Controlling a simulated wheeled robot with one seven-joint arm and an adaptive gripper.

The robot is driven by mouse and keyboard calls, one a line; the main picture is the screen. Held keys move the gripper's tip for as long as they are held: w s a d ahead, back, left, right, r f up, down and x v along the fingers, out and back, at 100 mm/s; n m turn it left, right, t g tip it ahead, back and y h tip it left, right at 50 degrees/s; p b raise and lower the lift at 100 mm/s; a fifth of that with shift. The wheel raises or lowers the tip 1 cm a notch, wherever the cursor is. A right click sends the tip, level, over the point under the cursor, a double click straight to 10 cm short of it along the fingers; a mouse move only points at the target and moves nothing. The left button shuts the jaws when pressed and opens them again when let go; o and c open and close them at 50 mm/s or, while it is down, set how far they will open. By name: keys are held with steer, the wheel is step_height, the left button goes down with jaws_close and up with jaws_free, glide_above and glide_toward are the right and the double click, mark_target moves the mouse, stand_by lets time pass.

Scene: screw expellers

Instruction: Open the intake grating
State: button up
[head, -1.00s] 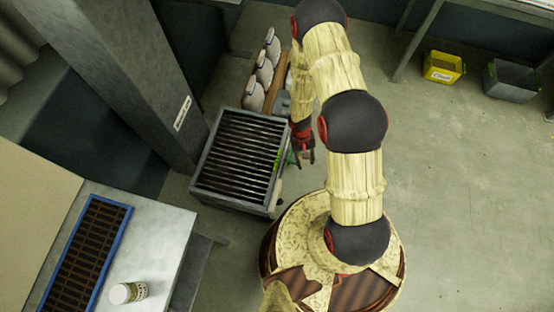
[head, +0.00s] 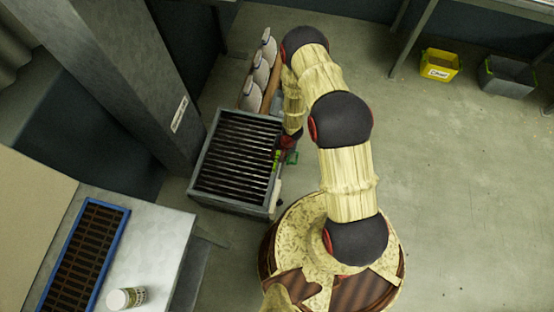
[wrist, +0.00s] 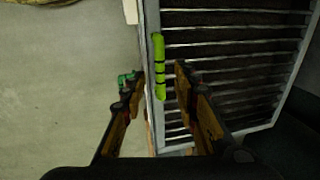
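The intake grating (head: 236,152) is a grey frame with dark parallel slats, lying flat over the top of a grey box. It also fills the right of the wrist view (wrist: 230,51). A bright green ribbed handle (wrist: 159,67) runs along its near edge; it shows as a small green strip in the head view (head: 276,160). My gripper (wrist: 160,74) is open, with one finger on each side of the handle's line. The handle appears between the fingertips, and I see no clear contact. In the head view the fingers are mostly hidden by my arm.
A green fitting (head: 292,157) sits beside the box. Several white rounded parts (head: 261,72) stand on a brown rail behind it. A grey column (head: 125,80) rises at left. A bench with a jar (head: 126,298) is at lower left.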

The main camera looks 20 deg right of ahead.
mark_target(276, 159)
steer(key=shift+w+a+f+b, duration=0.15)
steer(key=shift+f+b, duration=0.2)
steer(key=shift+f, duration=0.6)
steer(key=shift+w+a+f+b, duration=0.15)
steer(key=shift+f+b, duration=0.15)
steer(key=shift+f, duration=0.65)
steer(key=shift+c, duration=0.3)
jaws_close()
